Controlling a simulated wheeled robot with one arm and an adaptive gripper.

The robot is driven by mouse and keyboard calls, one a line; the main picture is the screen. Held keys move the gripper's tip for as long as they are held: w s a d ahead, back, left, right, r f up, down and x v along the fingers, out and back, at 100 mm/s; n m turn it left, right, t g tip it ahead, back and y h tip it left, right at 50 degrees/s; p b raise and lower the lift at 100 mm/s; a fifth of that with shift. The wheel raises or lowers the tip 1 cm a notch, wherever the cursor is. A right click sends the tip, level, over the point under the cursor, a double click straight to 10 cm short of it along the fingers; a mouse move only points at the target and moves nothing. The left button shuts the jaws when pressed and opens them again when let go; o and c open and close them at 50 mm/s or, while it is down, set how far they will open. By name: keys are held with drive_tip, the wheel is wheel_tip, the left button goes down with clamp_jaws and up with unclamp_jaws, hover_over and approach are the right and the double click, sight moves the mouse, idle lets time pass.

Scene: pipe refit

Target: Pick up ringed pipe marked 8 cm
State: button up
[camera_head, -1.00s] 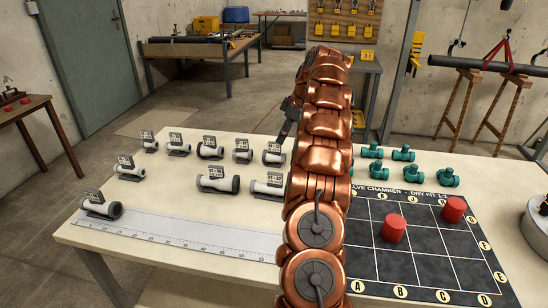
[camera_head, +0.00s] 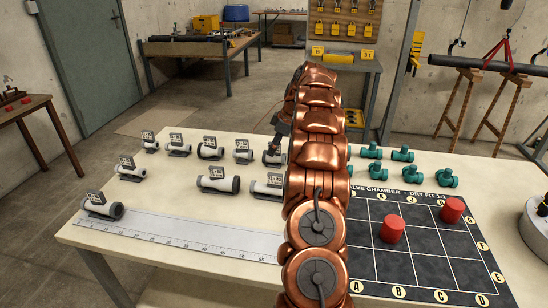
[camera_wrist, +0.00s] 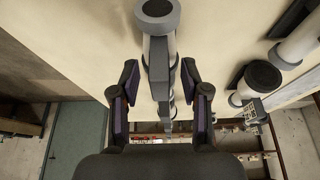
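Several white-grey pipes with dark end rings lie on stands on the table. Their small tags are too small to read, so I cannot tell which one says 8 cm. My gripper (camera_head: 279,137) is low over the back-row pipe (camera_head: 268,158) nearest my arm and partly hides it. In the wrist view, my open gripper (camera_wrist: 159,68) has one finger on each side of a pale pipe with a dark end ring (camera_wrist: 157,10). Gaps show between both fingers and the pipe's grey stand. That pipe's tag cannot be read.
A ruler strip (camera_head: 180,236) lies along the front. Teal valves (camera_head: 403,154) and a dark grid mat (camera_head: 440,270) with two red cylinders (camera_head: 393,229) are right of my arm.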

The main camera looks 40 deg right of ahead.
clamp_jaws()
idle(0.5)
